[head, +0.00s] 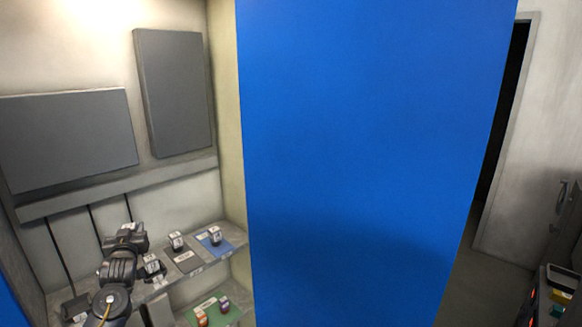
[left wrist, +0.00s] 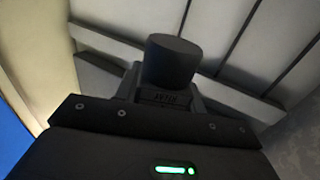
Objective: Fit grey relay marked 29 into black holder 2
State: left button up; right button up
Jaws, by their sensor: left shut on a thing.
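My left gripper (head: 125,240) is over the upper shelf of the open cabinet and is shut on a small part. In the head view this part (head: 128,227) shows a pale labelled top, too small to read. In the left wrist view a dark grey cylinder-shaped piece (left wrist: 172,60) stands out between the jaws. I take it for the grey relay, but no 29 is readable. A black holder (head: 75,307) with a white tag sits at the shelf's left end. Its number is unreadable. My right gripper is not in view.
More labelled relays stand on the shelf: one beside my gripper (head: 152,265), one further right (head: 176,241). Another (head: 215,235) stands on a blue mat (head: 228,246). A green mat (head: 232,314) lies below. A large blue panel (head: 360,150) blocks the middle.

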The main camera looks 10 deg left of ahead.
pick_arm(q)
jog(key=s+d+f+m+t+h, duration=0.1)
jog(key=s+d+f+m+h, duration=0.15)
jog(key=d, duration=0.95)
jog(key=s+d+f+m+t+h, duration=0.15)
jog(key=s+d+f+h, duration=0.25)
jog(key=d, duration=0.8)
jog(key=s+d+r+m+h, duration=0.1)
jog(key=s+d+r, duration=0.2)
jog(key=s+d, duration=0.4)
jog(key=s+d+r+m+h, duration=0.1)
jog(key=s+d+r+h, duration=0.1)
jog(key=s+d, duration=0.5)
notch_tip(320, 180, down, 22)
jog(key=b, duration=2.2)
jog(key=shift+s+a+r, duration=0.15)
